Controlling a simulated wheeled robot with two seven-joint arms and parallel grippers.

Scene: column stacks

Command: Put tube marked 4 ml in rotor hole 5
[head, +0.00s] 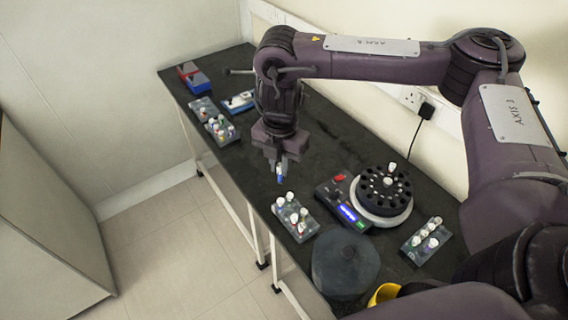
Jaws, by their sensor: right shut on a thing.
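My right gripper (281,161) is shut on a small tube (281,174) with blue and white on it, held upright above the bench, left of the centrifuge. Its marking is too small to read. The round black rotor (398,206) sits in a white ring on the right of the bench, with several dark holes. White-capped tubes (391,168) stand in the rotor; the hole numbers cannot be read. My left gripper is not in view.
A tube rack (303,231) stands in front of the gripper, and another rack (413,251) right of the rotor. The control box (335,190) has a lit blue display. A dark round lid (345,265) lies nearer. More racks (214,136) stand at the far left.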

